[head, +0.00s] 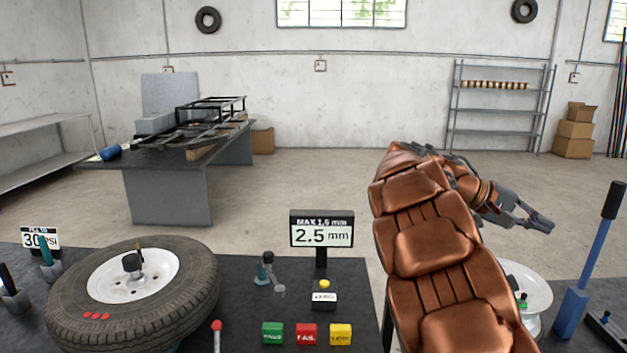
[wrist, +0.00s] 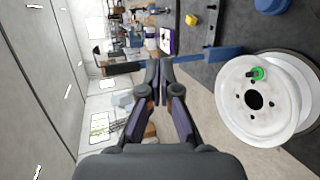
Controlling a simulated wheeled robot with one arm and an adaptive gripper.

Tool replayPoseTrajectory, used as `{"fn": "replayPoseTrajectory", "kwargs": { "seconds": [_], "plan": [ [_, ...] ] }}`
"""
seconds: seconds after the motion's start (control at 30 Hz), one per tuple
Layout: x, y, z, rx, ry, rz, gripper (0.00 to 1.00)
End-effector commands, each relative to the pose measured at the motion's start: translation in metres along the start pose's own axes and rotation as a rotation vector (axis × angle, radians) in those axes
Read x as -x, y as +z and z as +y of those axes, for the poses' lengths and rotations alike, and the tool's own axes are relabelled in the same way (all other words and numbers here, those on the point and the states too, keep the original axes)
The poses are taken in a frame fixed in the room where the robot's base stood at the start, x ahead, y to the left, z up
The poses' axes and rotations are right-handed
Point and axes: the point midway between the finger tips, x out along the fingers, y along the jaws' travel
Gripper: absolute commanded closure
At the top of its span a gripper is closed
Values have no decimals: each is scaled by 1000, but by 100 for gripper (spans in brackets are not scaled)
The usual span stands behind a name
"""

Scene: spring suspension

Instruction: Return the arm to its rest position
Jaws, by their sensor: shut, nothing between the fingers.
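My copper-coloured arm rises on the right side of the head view. My gripper (head: 541,222) points right, beyond the bench, above the open floor. In the wrist view my gripper (wrist: 160,62) has its fingertips together with nothing between them. The white wheel rim (wrist: 255,100) lies to the right of the fingers in the wrist view, apart from them. In the head view the rim (head: 538,293) is partly hidden behind my arm.
A tyre on a white wheel (head: 60,318) lies on the bench at left. A display (head: 321,233) reads 2.5 mm. Green, red and yellow blocks (head: 306,334) sit at the front. A blue lever post (head: 584,285) stands at far right.

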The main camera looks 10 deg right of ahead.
Motion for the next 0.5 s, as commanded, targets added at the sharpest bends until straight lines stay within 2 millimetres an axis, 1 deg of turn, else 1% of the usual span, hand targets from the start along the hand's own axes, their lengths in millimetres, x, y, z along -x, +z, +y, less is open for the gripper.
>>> {"fn": "replayPoseTrajectory", "kwargs": {
  "seconds": [0.03, 0.13, 0.27, 0.47, 0.5],
  "plan": [
    [3, 14, -8, 7, -40, 5, 100],
    [9, 38, -27, 19, -125, 18, 100],
    [18, 70, -57, 41, -243, 34, 100],
    [36, 119, -110, 84, -434, 74, 100],
    [41, 130, -122, 95, -472, 82, 100]
  ]
}}
